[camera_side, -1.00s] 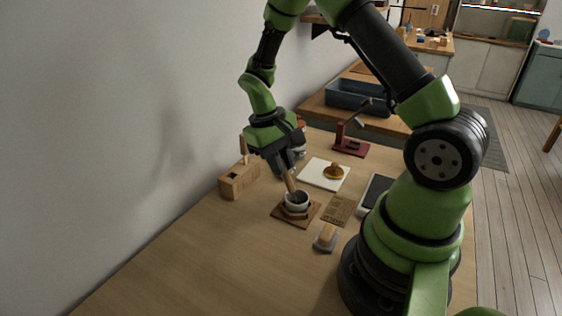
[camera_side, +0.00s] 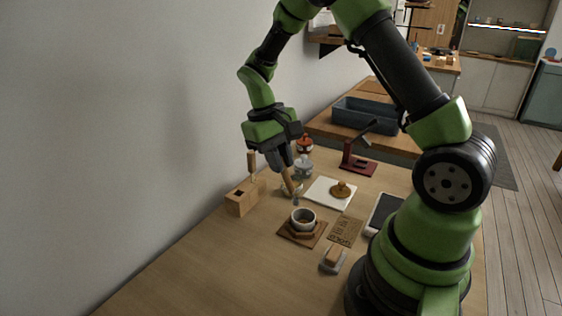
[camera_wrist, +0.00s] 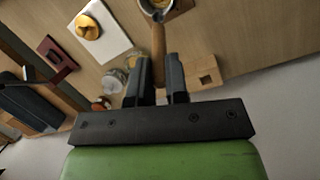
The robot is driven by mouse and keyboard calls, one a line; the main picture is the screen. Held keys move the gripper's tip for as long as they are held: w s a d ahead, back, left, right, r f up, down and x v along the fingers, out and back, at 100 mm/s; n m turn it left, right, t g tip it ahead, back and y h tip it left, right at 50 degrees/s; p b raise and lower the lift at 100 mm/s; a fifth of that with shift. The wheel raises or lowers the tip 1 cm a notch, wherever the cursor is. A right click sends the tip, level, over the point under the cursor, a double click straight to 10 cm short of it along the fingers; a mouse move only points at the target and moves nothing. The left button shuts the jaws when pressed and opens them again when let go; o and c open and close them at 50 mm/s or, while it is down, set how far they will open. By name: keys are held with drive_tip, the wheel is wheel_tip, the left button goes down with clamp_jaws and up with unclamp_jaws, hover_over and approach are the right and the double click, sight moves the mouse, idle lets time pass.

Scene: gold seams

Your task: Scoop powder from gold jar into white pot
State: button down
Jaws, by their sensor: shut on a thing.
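My gripper (camera_side: 281,167) is shut on the wooden handle of a scoop (camera_side: 288,182), which points down; it also shows in the wrist view (camera_wrist: 158,48). The white pot (camera_side: 294,222) stands upright on a wooden trivet, with something brown inside. The scoop's grey tip is above and just behind the pot in the side view; whether it carries powder is too small to tell. In the wrist view the pot is cut off at the top edge. A small jar with yellowish contents, seemingly the gold jar (camera_wrist: 133,61), stands beside the scoop; in the side view it is partly hidden behind the scoop.
A wooden block holder (camera_side: 241,203) stands left, near the wall. A white sheet (camera_side: 322,199) bears a gold rounded piece (camera_side: 341,190). A grey-lidded jar (camera_side: 303,168), an orange-red jar (camera_side: 305,144) and a dark red stand (camera_side: 352,163) are farther back.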

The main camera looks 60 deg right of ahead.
drive_tip(key=shift+r, duration=0.1)
drive_tip(key=shift+r, duration=2.4)
drive_tip(key=shift+d, duration=0.1)
drive_tip(key=w+d+t, duration=0.3)
drive_tip(key=w+d, duration=0.1)
drive_tip(key=d, duration=0.6)
wheel_tip(320, 180, down, 7)
drive_tip(key=shift+a+f, duration=0.2)
drive_tip(key=shift+f, duration=0.35)
wheel_tip(320, 180, up, 7)
idle(0.7)
idle(0.4)
